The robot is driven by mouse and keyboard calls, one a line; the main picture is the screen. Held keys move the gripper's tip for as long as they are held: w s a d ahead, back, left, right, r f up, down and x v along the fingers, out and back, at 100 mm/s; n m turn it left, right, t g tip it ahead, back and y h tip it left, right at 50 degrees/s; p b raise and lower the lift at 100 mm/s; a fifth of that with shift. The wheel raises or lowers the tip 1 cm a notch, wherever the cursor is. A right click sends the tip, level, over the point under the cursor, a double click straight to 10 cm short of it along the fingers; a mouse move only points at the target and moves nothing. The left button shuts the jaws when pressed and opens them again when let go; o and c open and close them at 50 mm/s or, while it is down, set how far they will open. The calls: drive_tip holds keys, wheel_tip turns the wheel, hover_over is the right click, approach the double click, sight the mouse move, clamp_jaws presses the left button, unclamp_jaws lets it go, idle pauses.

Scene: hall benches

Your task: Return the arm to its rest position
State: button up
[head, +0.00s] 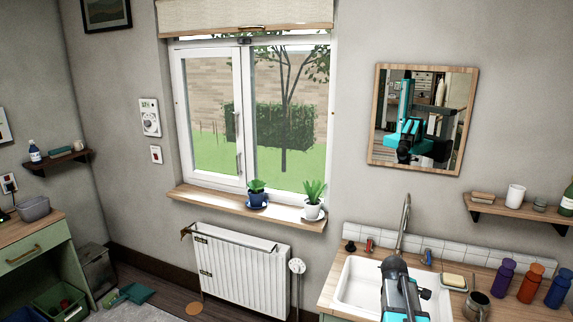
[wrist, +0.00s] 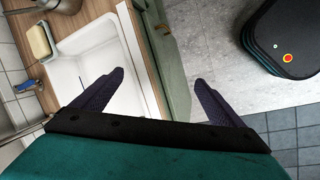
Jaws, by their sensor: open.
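My gripper (wrist: 159,79) is open in the wrist view, its two dark fingers spread wide with nothing between them. Below it are the front edge of the sink counter (wrist: 147,62) and the green cabinet front. In the head view my teal and black arm (head: 397,290) is over the right part of the white sink (head: 355,285); the fingers cannot be made out there. The sink also shows in the wrist view (wrist: 88,68), left of and below the fingers. The arm is also reflected in the wall mirror (head: 421,118).
A tap (head: 404,222) rises behind the arm. Soap on a dish (head: 453,281), a metal mug (head: 478,304) and purple (head: 502,278), orange (head: 530,283) and blue bottles (head: 557,288) stand right of the sink. Grey floor (wrist: 225,60) lies beyond the cabinet. A radiator (head: 240,270) stands left.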

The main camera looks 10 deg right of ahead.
drive_tip(key=s+a+f+m+y, duration=0.15)
drive_tip(key=a+f, duration=0.25)
drive_tip(key=a, duration=0.7)
drive_tip(key=s+a+f+m+y, duration=0.1)
drive_tip(key=s+a+f+m, duration=0.2)
drive_tip(key=a, duration=0.9)
drive_tip(key=a+f+m+y, duration=0.2)
drive_tip(key=a+f, duration=0.3)
drive_tip(key=a, duration=0.6)
drive_tip(key=s+f+g+b, duration=0.1)
drive_tip(key=s+f+b, duration=0.6)
drive_tip(key=f, duration=0.6)
drive_tip(key=s+f+g+b, duration=0.2)
drive_tip(key=s+f+b, duration=0.5)
drive_tip(key=s+f, duration=0.3)
drive_tip(key=s+f+g+b, duration=0.2)
drive_tip(key=s+f+b, duration=0.6)
drive_tip(key=f, duration=0.9)
drive_tip(key=shift+s+a+f, duration=0.2)
drive_tip(key=shift+s+f, duration=0.05)
drive_tip(key=shift+f, duration=0.15)
drive_tip(key=shift+n+h, duration=0.25)
